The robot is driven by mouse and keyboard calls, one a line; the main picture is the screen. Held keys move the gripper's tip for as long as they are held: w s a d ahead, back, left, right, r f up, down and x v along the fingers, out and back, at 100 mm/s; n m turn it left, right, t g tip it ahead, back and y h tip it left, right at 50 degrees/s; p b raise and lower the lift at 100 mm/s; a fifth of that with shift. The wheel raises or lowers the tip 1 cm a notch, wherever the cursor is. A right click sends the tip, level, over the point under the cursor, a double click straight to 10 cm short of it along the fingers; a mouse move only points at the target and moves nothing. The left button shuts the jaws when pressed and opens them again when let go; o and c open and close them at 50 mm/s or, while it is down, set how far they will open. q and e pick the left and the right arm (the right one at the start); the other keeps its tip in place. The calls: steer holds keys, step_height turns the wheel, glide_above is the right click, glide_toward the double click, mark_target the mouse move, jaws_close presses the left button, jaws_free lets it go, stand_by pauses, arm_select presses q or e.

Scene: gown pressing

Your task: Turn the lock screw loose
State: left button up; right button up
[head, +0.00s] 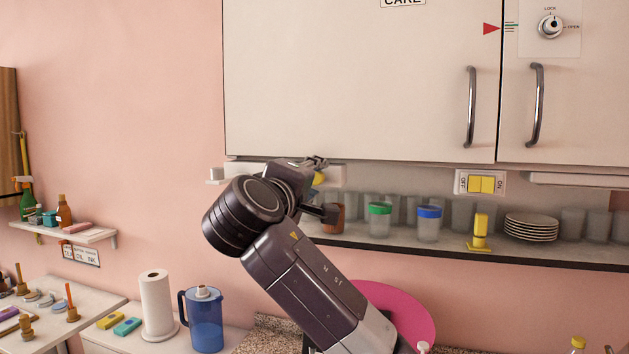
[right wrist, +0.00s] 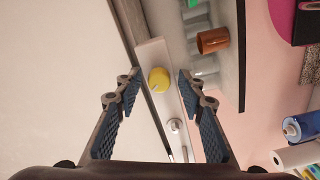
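A round yellow screw head (right wrist: 158,79) sits on a white bar (right wrist: 149,54) under the wall cabinet. In the right wrist view it lies between and beyond my fingertips; I cannot tell whether they touch it. In the head view a bit of the yellow screw (head: 319,179) shows beside my right gripper (head: 316,163), and the rest is hidden behind it. My right gripper's two fingers (right wrist: 160,74) are spread apart with nothing held between them. A small metal knob (right wrist: 174,125) is on the same bar. My left gripper is not in view.
The cabinet (head: 360,90) hangs just above my right gripper. Below it, a shelf (head: 460,254) carries a brown cup (head: 334,220), cups with green and blue bands, glasses and plates. A lock dial (head: 551,26) is on the cabinet's right. A blue pitcher (head: 205,325) stands lower left.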

steer(key=v, duration=1.2)
